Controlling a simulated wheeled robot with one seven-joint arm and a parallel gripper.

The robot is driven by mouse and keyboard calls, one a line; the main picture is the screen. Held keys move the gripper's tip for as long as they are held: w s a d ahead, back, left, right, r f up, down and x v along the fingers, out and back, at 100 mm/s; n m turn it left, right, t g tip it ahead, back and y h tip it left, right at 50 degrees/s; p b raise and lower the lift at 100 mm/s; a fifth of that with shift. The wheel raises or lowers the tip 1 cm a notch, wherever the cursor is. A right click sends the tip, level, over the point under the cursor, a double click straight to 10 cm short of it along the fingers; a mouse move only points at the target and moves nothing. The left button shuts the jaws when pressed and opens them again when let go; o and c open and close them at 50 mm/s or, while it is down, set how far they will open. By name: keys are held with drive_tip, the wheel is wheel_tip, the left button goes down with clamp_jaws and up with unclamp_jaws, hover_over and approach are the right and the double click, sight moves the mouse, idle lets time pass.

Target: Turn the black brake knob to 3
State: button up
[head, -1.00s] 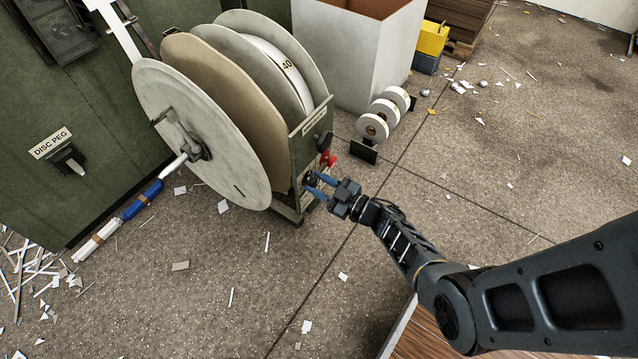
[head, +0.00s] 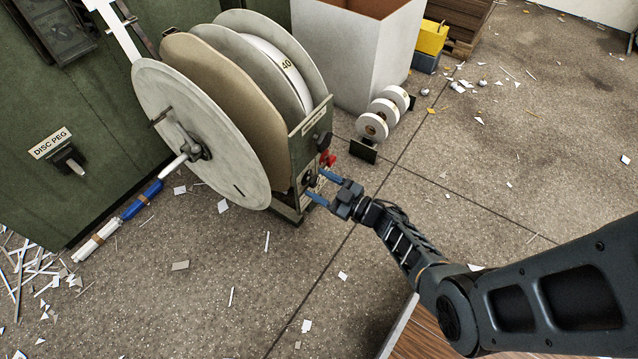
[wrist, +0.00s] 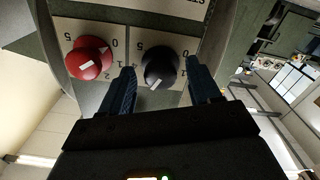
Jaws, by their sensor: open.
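The black brake knob (wrist: 160,66) is a round knob with a white mark on its lower rim in the wrist view. It sits on a pale dial plate with digits shown upside down. The mark points downward in that view; I cannot read which digit it meets. The knob shows as a small dark spot in the head view (head: 308,179). My gripper (wrist: 160,72) is open, with one blue finger on each side of the knob. It holds nothing, and contact is not clear. In the head view my gripper (head: 318,184) is at the feeder's front panel.
A red knob (wrist: 88,58) with its own dial sits left of the black one, close to a finger. Large reel discs (head: 190,135) stand left of the panel. White rolls (head: 372,126) and a white bin (head: 350,60) stand behind. Paper scraps litter the floor.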

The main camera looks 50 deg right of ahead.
drive_tip(key=s+p, duration=0.1)
drive_tip(key=s, duration=0.6)
drive_tip(key=shift+d, duration=0.1)
idle(0.4)
drive_tip(key=s+a+r+m+h, duration=0.1)
drive_tip(key=s+a+r+h, duration=0.1)
drive_tip(key=s+a+r, duration=1.1)
drive_tip(key=s+a+r+m+g, duration=0.1)
drive_tip(key=s+a+r, duration=0.2)
drive_tip(key=r, duration=0.3)
drive_tip(key=s+a+r+m+g+y, duration=0.1)
drive_tip(key=s+a+r, duration=0.25)
drive_tip(key=r, duration=0.35)
drive_tip(key=s+a+r+m+g, duration=0.1)
drive_tip(key=s+a+r, duration=0.1)
drive_tip(key=s+r, duration=0.3)
wheel_tip(320, 180, up, 31)
drive_tip(key=w+p, duration=0.1)
drive_tip(key=p, duration=2.8)
drive_tip(key=shift+w+f+p, duration=0.2)
drive_tip(key=shift+w+p, duration=0.1)
drive_tip(key=shift+p, duration=0.1)
drive_tip(key=shift+d, duration=0.1)
